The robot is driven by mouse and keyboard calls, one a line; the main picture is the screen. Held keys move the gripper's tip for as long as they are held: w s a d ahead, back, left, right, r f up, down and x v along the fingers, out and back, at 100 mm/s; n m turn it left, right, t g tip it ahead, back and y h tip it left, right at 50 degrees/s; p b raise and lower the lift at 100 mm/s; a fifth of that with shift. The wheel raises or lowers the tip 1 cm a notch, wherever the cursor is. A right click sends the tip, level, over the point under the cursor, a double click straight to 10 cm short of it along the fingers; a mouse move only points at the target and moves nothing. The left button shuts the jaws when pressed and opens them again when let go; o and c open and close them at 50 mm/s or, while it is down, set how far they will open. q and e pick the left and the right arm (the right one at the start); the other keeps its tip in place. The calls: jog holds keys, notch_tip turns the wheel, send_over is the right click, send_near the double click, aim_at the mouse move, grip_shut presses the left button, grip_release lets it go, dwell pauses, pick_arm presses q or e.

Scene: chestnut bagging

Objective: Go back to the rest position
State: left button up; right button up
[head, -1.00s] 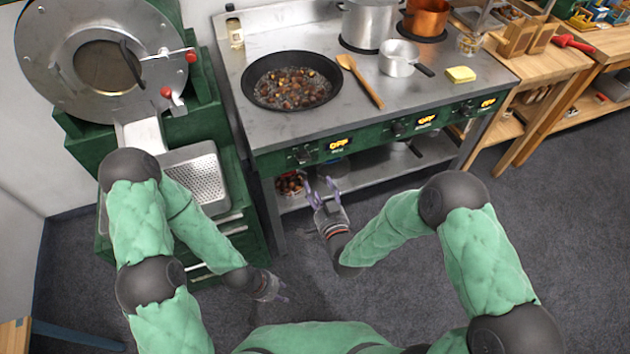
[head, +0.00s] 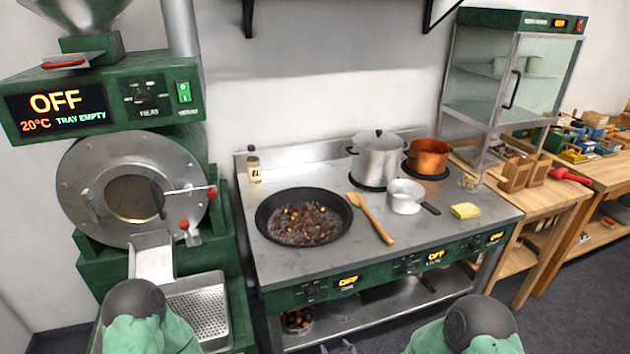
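Only the fingertips of my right gripper (head: 338,348) show, at the bottom edge of the head view in front of the stove. They look spread apart with nothing between them; the rest of that gripper is cut off. My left gripper is out of view. My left arm (head: 145,325) shows at the bottom left in front of the roaster tray, and my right arm (head: 470,330) at the bottom right in front of the stove.
A stove (head: 300,262) carries a pan of chestnuts (head: 303,217), a wooden spoon (head: 371,218), pots and a yellow sponge (head: 465,211). A roaster (head: 110,90) reading OFF stands left, a glass cabinet (head: 510,75) right. A container of chestnuts (head: 298,319) sits on the lower shelf.

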jog(key=s+d+f+g+p, duration=0.1)
jog(key=s+f+g, duration=0.3)
jog(key=s, duration=0.6)
jog(key=s+d+f+g+p, duration=0.2)
jog(key=s+f+g, duration=0.3)
jog(key=s, duration=0.5)
jog(key=shift+s+d+f+n+g, duration=0.15)
jog(key=shift+d+n+g, duration=0.2)
jog(key=shift+g, duration=0.85)
